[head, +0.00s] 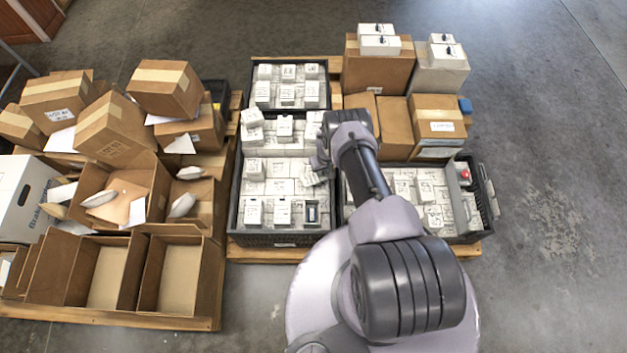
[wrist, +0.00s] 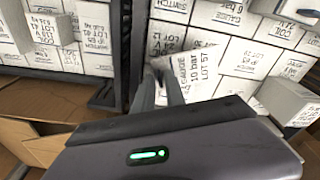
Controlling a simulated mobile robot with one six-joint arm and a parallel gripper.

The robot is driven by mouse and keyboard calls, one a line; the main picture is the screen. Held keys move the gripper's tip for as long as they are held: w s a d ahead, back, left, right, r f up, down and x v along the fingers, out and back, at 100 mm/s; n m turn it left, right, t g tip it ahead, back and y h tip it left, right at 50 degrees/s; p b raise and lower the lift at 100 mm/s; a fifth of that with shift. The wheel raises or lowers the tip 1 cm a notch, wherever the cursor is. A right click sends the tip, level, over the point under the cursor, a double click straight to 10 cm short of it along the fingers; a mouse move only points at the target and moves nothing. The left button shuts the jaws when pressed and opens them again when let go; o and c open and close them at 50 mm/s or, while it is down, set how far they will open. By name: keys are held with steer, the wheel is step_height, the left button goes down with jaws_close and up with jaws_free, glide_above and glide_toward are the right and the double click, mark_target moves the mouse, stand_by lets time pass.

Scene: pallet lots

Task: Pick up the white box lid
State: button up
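The white box lid (wrist: 200,72) is a tilted white piece printed "GAUGE 10 bar LOT 57" in the wrist view. It also shows in the head view (head: 314,178), at an angle above the packed white boxes. My gripper (wrist: 161,72) has its two grey fingers close together at the lid's left edge, with a bright white bit of it between the tips. In the head view my gripper (head: 321,164) is over the right side of the middle black crate (head: 284,239). The arm hides part of the crate edge there.
Rows of labelled white boxes (head: 283,187) fill the middle crate. A second black crate (head: 484,180) is right of it. Cardboard boxes (head: 380,68) with small white boxes on top stand behind. Open cartons (head: 180,278) crowd the left pallet. Floor on the right is clear.

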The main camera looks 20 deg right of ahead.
steer(key=shift+r, duration=0.15)
jaws_close()
